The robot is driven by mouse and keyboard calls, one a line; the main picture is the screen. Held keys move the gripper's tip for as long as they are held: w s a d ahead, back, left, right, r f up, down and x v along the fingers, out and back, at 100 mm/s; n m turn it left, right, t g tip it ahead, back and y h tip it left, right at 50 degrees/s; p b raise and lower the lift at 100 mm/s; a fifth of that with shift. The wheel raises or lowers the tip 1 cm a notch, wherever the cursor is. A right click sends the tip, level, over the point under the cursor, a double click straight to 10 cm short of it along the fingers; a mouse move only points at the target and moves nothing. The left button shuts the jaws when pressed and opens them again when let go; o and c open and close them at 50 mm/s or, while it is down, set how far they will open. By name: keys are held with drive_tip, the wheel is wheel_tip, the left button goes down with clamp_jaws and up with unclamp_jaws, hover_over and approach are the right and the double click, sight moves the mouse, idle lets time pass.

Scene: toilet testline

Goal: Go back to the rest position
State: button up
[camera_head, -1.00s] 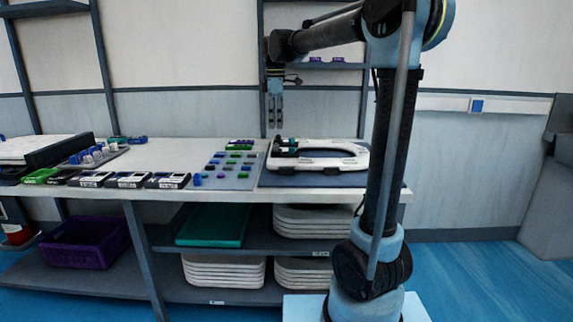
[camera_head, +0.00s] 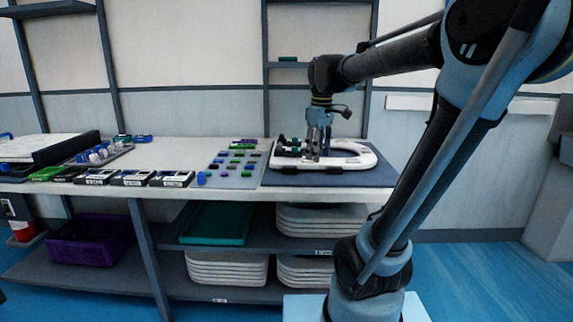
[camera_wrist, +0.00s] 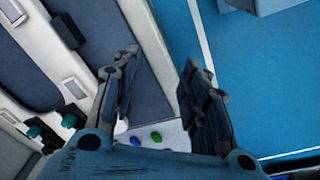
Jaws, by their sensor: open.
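My gripper (camera_head: 318,158) points down in front of the white seat-shaped part in the head view, and its two fingers are apart with nothing between them. In the wrist view my gripper (camera_wrist: 160,62) is open and empty, above the table's front edge and the floor. The white seat-shaped part (camera_head: 364,160) lies on a dark blue mat (camera_head: 380,178) at the table's right end. It also fills the left side of the wrist view (camera_wrist: 100,15). Dark pieces with teal ends (camera_wrist: 34,131) sit on it. Whether the fingers touch anything is unclear in the head view.
A grey board with coloured pieces (camera_head: 222,181) lies left of the mat. Several black boxes (camera_head: 132,178) line the table's front edge. White stacked trays (camera_head: 228,268), a teal tray (camera_head: 212,225) and a purple crate (camera_head: 92,242) are underneath. The floor (camera_head: 465,275) at the right is clear.

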drive_tip(key=s+d+f+m, duration=0.4)
drive_tip(key=s+f+m, duration=0.1)
drive_tip(key=s+f, duration=0.4)
drive_tip(key=s+d+f+m+t, duration=0.1)
drive_tip(key=s+d+f+m, duration=0.3)
drive_tip(key=s+f, duration=0.5)
wheel_tip(320, 180, down, 2)
drive_tip(key=shift+s+d+f+m, duration=0.15)
drive_tip(key=shift+d+m, duration=0.15)
drive_tip(key=shift+m, duration=0.2)
drive_tip(key=shift+w+f, duration=0.15)
drive_tip(key=shift+w, duration=0.25)
